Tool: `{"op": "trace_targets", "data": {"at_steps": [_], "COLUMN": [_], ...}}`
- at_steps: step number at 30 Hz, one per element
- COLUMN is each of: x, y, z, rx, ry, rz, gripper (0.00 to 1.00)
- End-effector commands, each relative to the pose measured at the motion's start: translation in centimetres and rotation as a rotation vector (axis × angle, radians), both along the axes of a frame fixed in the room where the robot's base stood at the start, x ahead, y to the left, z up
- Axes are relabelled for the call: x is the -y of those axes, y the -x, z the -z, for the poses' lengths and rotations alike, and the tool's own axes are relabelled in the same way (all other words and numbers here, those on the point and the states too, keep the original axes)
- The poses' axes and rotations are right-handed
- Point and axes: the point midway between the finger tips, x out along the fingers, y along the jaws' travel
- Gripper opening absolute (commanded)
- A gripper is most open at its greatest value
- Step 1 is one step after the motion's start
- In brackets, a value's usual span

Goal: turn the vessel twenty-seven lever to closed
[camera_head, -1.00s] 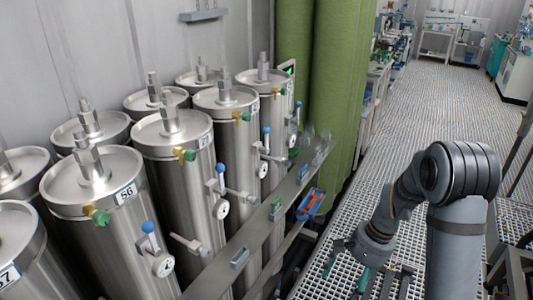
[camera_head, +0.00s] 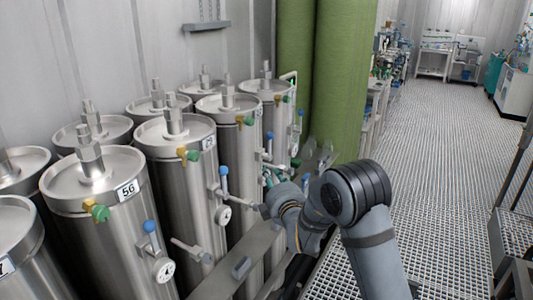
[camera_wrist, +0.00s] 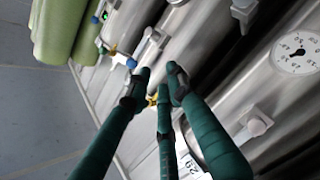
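Steel vessels stand in rows at left in the head view. One is labelled 56 (camera_head: 127,189); I cannot read which is twenty-seven. Blue-knobbed levers show on the front row, on the 56 vessel (camera_head: 150,227), on the one behind it (camera_head: 224,173) and farther back (camera_head: 268,133). My gripper is at the vessels' aisle side, largely hidden by my arm in the head view. In the wrist view my gripper (camera_wrist: 157,82) has green fingers spread apart, with nothing held. A yellow fitting (camera_wrist: 152,99) shows behind the fingers. A rotated number label (camera_wrist: 186,166) is partly covered.
A pressure gauge (camera_wrist: 298,52) and pale valve handles are close by in the wrist view. A metal rail (camera_head: 245,258) runs along the vessels' front. Green columns (camera_head: 342,80) stand beyond. The grated aisle floor (camera_head: 440,150) at right is clear.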

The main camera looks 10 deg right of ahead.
Motion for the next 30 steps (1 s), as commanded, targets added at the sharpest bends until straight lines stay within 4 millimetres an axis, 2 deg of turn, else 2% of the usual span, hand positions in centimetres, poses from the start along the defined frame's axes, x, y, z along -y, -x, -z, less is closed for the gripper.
{"op": "trace_targets", "data": {"at_steps": [1, 3, 10, 24, 30], "x": [-0.4, -0.7, -0.8, -1.7, 0.3], "y": [0.0, 0.0, -1.5, -10.2, -12.2], "z": [-1.3, -2.2, -2.4, -2.5, -2.4], "rx": [0.055, 0.094, 0.097, 0.096, 0.094], "ry": [0.086, 0.172, 0.23, 0.226, 0.225], "rz": [-0.019, -0.03, -0.032, -0.033, -0.031], "gripper": [0.16, 0.12, 0.0, 0.0, 0.0]}}
